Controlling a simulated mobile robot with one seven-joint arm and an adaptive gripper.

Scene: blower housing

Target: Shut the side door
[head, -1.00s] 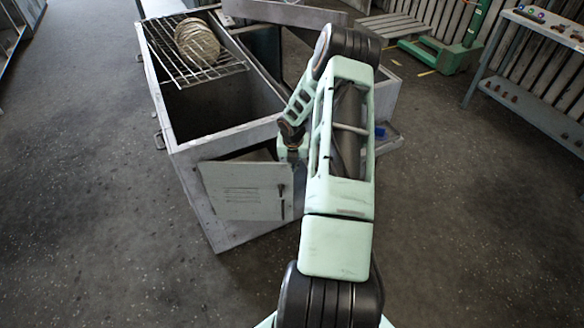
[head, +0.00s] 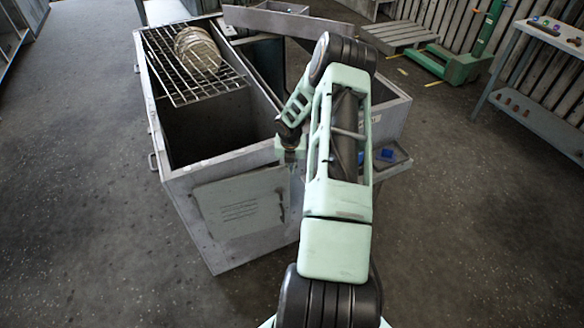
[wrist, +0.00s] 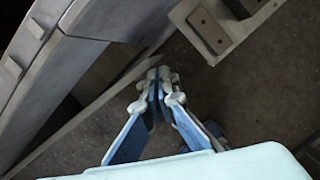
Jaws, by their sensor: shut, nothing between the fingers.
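The side door (head: 241,204) is a flat pale grey panel with lines of small print on the near face of the grey blower housing (head: 222,255). It now lies nearly in line with that face. Its right edge is close to my wrist, and I cannot tell whether it is fully seated or latched. My gripper is mostly hidden by my arm in the head view, near the door's upper right. In the wrist view my gripper (wrist: 158,85) has its fingers together and empty, above dark floor beside a grey metal edge.
The housing's top is open, with a wire rack (head: 192,62) carrying round discs (head: 197,48). A small tray with a blue item (head: 386,155) is at its right side. A bench (head: 540,75) stands at right. Floor at left is clear.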

